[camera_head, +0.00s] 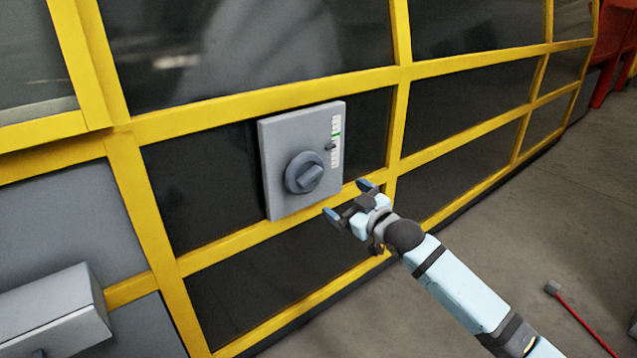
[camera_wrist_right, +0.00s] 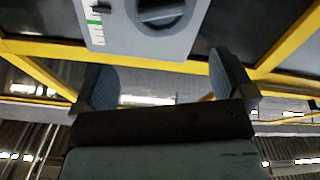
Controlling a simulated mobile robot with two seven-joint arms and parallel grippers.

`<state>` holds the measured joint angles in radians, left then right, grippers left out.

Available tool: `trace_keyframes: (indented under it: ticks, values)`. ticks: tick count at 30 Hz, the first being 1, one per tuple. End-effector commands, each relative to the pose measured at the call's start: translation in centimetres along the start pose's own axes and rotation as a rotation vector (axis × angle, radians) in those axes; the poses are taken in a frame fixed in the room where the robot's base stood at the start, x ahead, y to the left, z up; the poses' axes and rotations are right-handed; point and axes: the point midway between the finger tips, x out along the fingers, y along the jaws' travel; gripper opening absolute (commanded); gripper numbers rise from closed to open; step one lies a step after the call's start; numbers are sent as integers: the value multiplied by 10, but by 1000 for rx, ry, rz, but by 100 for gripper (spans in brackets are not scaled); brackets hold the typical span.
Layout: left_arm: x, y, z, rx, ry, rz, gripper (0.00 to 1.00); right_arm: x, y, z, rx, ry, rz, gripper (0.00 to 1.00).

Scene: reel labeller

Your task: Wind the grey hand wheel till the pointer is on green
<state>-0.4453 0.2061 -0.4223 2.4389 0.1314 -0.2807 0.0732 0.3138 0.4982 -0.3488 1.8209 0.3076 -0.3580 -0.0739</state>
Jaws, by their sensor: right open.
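The grey hand wheel (camera_head: 305,173) is a round knob with a raised grip bar, on a grey box (camera_head: 280,135) fixed to the yellow-framed panel. A white scale (camera_head: 337,152) with a green mark (camera_head: 336,134) runs down the box's right side. A small dark pointer (camera_head: 330,146) sits beside the scale, below the green mark. My right gripper (camera_head: 348,200) is open and empty, below and right of the wheel, apart from it. In the right wrist view the wheel (camera_wrist_right: 160,10) is cut off at the top, beyond the open fingers (camera_wrist_right: 163,82). My left gripper is not in view.
Yellow bars (camera_head: 270,97) frame dark panels around the box. A grey housing (camera_head: 55,315) juts out at the lower left. A red rod with a grey head (camera_head: 553,288) is on the floor at the lower right. The floor there is otherwise mostly clear.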

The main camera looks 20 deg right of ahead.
Motion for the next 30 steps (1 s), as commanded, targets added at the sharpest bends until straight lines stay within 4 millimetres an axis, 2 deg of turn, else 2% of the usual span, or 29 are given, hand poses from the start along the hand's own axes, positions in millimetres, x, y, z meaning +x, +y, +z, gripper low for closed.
trace_keyframes:
  ticks: [9, 15, 21, 30]
  values:
    - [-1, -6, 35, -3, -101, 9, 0, 67, -1, 2, 1, 3, 0, 100]
    - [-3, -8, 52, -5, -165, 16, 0, 102, -1, 2, 1, 1, 0, 100]
    - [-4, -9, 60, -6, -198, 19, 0, 120, -1, 1, 0, 0, -1, 100]
    - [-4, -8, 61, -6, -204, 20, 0, 122, -1, 0, 1, 0, -1, 100]
